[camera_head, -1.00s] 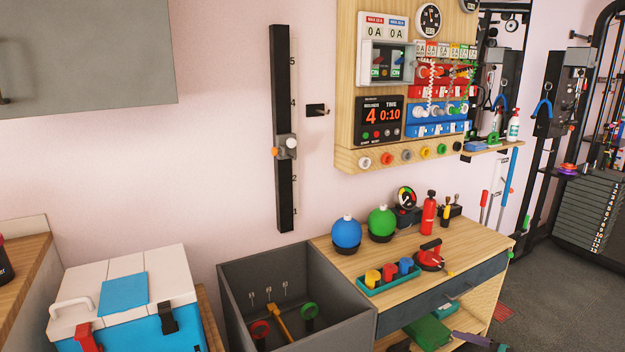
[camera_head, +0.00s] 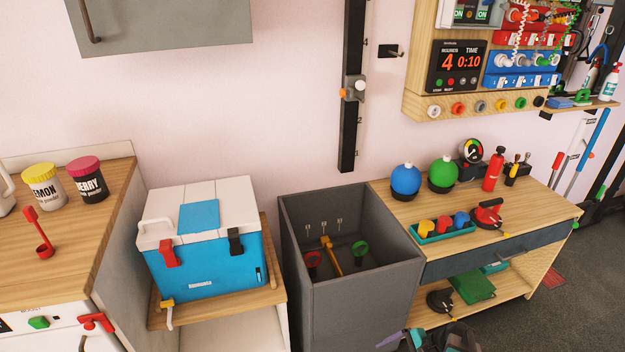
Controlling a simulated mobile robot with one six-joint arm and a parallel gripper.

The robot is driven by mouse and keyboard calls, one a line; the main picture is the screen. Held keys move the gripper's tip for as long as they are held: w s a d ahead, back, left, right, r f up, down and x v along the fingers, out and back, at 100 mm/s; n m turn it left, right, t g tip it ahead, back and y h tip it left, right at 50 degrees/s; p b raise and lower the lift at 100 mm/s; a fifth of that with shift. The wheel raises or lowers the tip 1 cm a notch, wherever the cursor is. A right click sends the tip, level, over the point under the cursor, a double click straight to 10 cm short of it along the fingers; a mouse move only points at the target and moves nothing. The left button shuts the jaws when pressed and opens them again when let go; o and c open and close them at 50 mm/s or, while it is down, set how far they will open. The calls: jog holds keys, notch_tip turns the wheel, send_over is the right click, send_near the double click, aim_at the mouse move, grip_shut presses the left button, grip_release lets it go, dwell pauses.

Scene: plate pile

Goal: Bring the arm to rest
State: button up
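A dark, rounded part with a purple strip beside it (camera_head: 445,338) shows at the bottom edge, in front of the workbench. It looks like the end of my arm, but most of it is cut off by the frame. I cannot make out two fingertips, nor whether my gripper is open or shut. Nothing is visibly held in it.
A grey open bin (camera_head: 360,305) stands in the middle, beside the wooden workbench (camera_head: 545,205). A blue and white cooler (camera_head: 205,270) is on a shelf to the left. A wooden counter (camera_head: 90,225) with two jars is further left. Dark floor lies at the right.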

jog(key=s+a+f+n+g+h+p, duration=0.1)
jog(key=s+a+n+g+h+p, duration=0.1)
jog(key=s+n, duration=0.5)
jog(key=s+a+f+n+g+h+p, duration=0.1)
jog(key=s+a+n+g+h+p, duration=0.2)
jog(key=s, duration=0.9)
jog(key=shift+s+a+f+n+g+h, duration=0.3)
jog(key=shift+a+n+g+h, duration=0.2)
jog(key=shift+a+n+h, duration=1.45)
jog(key=shift+d+n+y, duration=0.45)
jog(key=shift+d, duration=0.05)
jog(key=shift+c, duration=0.2)
